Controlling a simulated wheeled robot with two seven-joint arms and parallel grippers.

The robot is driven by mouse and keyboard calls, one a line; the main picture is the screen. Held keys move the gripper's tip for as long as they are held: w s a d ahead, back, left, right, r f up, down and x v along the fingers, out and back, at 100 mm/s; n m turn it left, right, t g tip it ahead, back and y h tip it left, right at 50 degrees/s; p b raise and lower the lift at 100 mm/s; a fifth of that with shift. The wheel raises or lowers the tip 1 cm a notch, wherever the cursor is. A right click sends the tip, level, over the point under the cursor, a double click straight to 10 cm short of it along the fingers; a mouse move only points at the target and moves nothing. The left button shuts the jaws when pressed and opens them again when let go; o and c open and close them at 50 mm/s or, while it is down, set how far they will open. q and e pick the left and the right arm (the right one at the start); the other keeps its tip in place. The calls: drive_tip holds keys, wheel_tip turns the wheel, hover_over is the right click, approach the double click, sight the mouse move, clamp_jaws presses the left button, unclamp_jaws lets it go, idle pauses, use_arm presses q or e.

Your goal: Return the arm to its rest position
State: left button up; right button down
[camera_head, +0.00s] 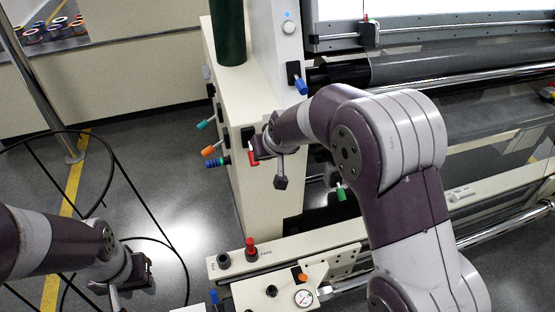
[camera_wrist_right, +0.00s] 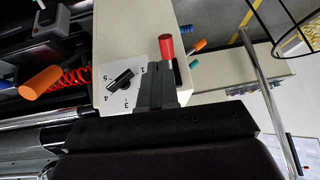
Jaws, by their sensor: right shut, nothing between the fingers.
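My right arm comes in from the lower right in the head view and reaches across to the cream machine's side panel. My right gripper (camera_head: 258,150) is at that panel, close to a red handle (camera_head: 253,159). In the right wrist view my right gripper (camera_wrist_right: 156,68) is shut and empty. The red handle (camera_wrist_right: 166,47) shows just past its fingertips; I cannot tell whether they touch. My left gripper (camera_head: 138,272) is low at the left of the head view, over the floor. Its fingers are too unclear to tell their state.
Teal (camera_head: 206,124) and orange (camera_head: 208,151) handles stick out from the cream panel (camera_head: 278,212). A numbered dial with a black knob (camera_wrist_right: 122,80) is beside my right fingers. A red button (camera_head: 250,245) and a gauge (camera_head: 303,297) are in front. Open floor lies left, behind a black wire frame.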

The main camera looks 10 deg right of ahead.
drive_tip(key=s+d+f+g, duration=0.1)
drive_tip(key=s+f+g, duration=0.1)
drive_tip(key=s, duration=0.6)
drive_tip(key=s+d+f+g, duration=0.1)
drive_tip(key=s+d+f, duration=0.1)
drive_tip(key=s, duration=0.6)
drive_tip(key=s+d+f+g+h, duration=0.1)
drive_tip(key=s+d+f+g, duration=0.1)
drive_tip(key=s, duration=0.6)
drive_tip(key=shift+f+g+b, duration=0.3)
drive_tip(key=shift+f+b, duration=0.05)
drive_tip(key=shift+b, duration=0.05)
